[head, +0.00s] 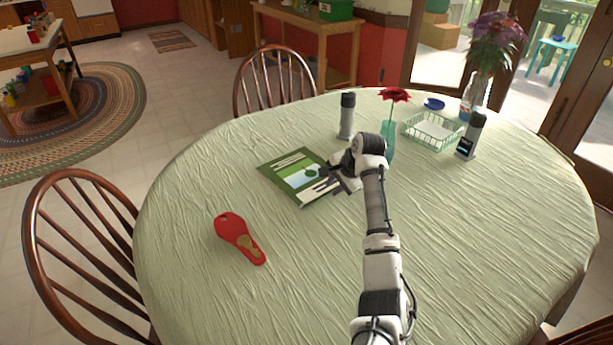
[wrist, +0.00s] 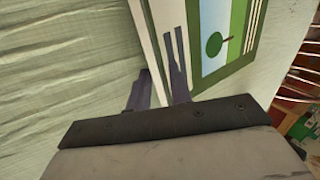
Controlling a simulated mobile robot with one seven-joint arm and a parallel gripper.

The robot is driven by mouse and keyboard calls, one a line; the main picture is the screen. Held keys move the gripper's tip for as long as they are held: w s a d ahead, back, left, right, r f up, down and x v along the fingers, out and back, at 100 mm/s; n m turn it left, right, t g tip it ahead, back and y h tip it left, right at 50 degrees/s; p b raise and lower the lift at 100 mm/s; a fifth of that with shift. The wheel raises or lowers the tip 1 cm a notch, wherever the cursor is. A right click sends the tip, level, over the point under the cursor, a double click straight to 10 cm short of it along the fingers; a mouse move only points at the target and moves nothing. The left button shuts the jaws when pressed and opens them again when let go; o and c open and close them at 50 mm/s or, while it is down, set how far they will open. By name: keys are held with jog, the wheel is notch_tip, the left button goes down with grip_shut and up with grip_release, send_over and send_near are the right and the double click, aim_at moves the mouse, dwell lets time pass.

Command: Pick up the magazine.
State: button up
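The magazine (head: 284,179) has a green cover with a landscape picture and white strips. It is on the table in the head view, left of my gripper (head: 346,184). In the wrist view its cover (wrist: 213,78) and pale page edge run up from my gripper (wrist: 160,85). One finger lies over the cover and the other is on the far side of the edge, partly hidden by it. The fingers are close together with the magazine's edge between them, and the gap looks filled. I cannot see clear space under the magazine.
The table (head: 190,200) has a pale green cloth. A red-handled object (head: 238,238) lies to the left. Behind are a dark-topped canister (head: 346,118), a red flower (head: 394,95) in a vase, a wire basket (head: 432,131) and another canister (head: 471,137).

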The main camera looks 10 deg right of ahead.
jog(key=shift+c, duration=0.3)
grip_shut()
jog(key=shift+r, duration=0.2)
